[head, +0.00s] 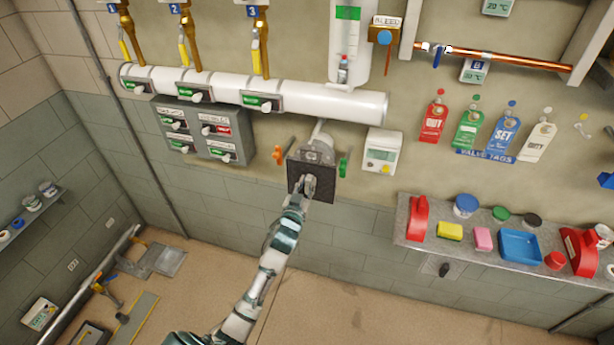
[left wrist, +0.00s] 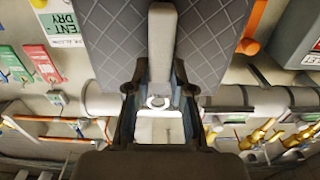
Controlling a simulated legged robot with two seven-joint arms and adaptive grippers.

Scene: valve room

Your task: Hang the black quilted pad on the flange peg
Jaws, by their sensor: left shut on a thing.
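The black quilted pad (head: 322,188) hangs in front of the wall, below the long white pipe. Its grey quilted face also shows in the left wrist view (left wrist: 105,42), with a pale strip (left wrist: 162,40) along its middle. My left gripper (head: 307,184) is at the pad's near face and is shut on it. In the left wrist view the fingers (left wrist: 160,92) close in at the strip, near a pale ring. A short white pipe stub (head: 320,134) shows just above the pad. The pad hides most of the flange, and I cannot tell whether the peg is through it. My right gripper is not in view.
An orange handle (head: 276,154) and a green handle (head: 344,165) flank the pad closely. A white meter box (head: 382,150) is to the right and a grey label panel (head: 205,128) to the left. A shelf (head: 420,262) holds several items at lower right.

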